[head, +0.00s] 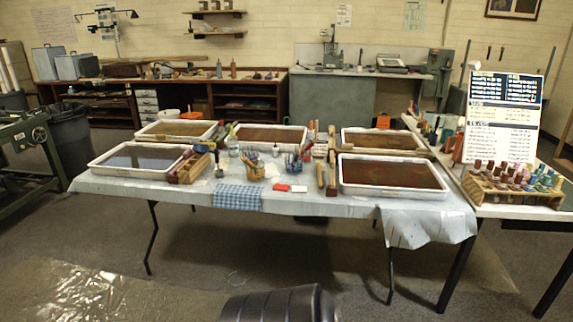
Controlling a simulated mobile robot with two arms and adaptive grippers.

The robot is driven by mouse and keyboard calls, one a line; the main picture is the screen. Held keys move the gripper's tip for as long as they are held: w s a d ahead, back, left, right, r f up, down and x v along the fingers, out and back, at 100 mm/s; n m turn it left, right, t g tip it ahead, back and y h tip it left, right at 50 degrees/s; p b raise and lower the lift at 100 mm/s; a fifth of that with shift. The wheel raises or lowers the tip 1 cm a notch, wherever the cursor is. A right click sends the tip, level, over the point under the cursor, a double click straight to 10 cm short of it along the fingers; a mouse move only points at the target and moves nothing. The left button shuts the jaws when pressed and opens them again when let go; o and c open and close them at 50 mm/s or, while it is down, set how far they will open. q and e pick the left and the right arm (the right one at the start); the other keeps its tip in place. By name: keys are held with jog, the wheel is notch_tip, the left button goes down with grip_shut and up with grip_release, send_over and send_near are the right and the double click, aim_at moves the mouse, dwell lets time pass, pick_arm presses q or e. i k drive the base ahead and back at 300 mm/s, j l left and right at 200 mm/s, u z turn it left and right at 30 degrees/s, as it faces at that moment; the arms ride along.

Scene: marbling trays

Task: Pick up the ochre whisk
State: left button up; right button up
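I cannot single out the ochre whisk with certainty at this distance. On the long covered table (405,208), a jar of thin-handled tools (252,165) stands near the middle, and a second group of upright tools (293,161) stands to its right. Tan, wood-coloured long pieces (332,178) lie beside the front right tray. Any of these could include or hide the whisk. Neither of my grippers is in view.
Shallow white trays with dark liquid stand on the table, including the front left tray (100,165) and front right tray (345,184). A blue checked cloth (238,197) hangs over the front edge. A bottle rack (510,191) stands on the right table. Floor in front is mostly open, with plastic sheeting (90,295) at left.

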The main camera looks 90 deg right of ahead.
aim_at(245, 159)
jog(key=z, duration=2.55)
jog(key=i+j+z, duration=0.1)
jog(key=i+j, duration=0.35)
jog(key=i+j+z, duration=0.1)
jog(key=i+j, duration=0.3)
jog(key=j, duration=0.2)
